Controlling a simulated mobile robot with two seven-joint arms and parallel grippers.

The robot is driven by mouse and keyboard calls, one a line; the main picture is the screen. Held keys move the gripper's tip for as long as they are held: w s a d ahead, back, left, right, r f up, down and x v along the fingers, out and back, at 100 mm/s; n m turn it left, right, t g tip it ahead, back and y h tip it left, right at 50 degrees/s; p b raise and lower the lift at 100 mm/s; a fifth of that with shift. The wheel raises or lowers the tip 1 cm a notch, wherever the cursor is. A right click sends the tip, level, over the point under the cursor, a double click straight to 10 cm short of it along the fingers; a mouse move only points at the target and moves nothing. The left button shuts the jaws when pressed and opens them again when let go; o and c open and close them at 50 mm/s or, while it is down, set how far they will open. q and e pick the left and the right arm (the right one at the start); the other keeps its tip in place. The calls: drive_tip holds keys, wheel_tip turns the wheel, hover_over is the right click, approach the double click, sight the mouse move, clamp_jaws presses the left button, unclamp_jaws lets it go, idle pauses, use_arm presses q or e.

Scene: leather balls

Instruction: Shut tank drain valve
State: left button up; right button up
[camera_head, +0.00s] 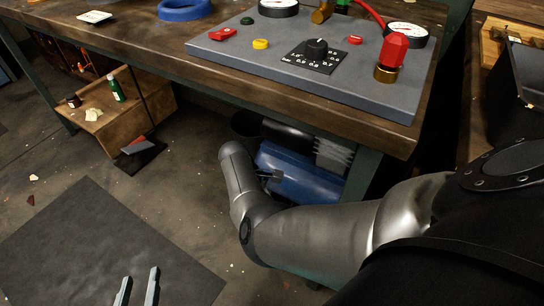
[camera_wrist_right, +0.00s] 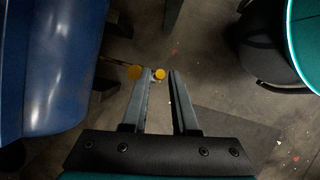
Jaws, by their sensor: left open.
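The blue tank (camera_head: 305,178) lies under the workbench in the head view, partly behind my right arm. Its blue side (camera_wrist_right: 50,70) fills the left of the right wrist view. A small yellow knob (camera_wrist_right: 160,74), seemingly the drain valve, shows at the fingertips of my right gripper (camera_wrist_right: 162,73). My left gripper (camera_head: 138,284) is open and empty over the dark floor mat at the bottom of the head view.
The workbench (camera_head: 165,58) bears a grey panel (camera_head: 230,52) with gauges, a dial and a red valve knob. A wooden crate (camera_head: 135,115) stands under it at left. A dark mat (camera_head: 90,240) lies on open floor. A teal-rimmed round object (camera_wrist_right: 297,50) stands right in the wrist view.

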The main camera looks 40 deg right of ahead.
drive_tip(key=shift+b+x, duration=0.4)
drive_tip(key=shift+x, duration=0.4)
use_arm(q)
drive_tip(key=shift+s+d+r+t+h, duration=0.15)
drive_tip(key=shift+d+r+t+h, duration=0.15)
drive_tip(key=shift+d+r+t, duration=0.25)
drive_tip(key=shift+s+d+r+t+h, duration=0.15)
drive_tip(key=shift+d+r+t+h, duration=0.2)
drive_tip(key=shift+t, duration=0.4)
use_arm(e)
drive_tip(key=shift+s+d+f, duration=0.1)
drive_tip(key=shift+f, duration=0.35)
use_arm(q)
drive_tip(key=shift+d, duration=0.1)
use_arm(e)
clamp_jaws()
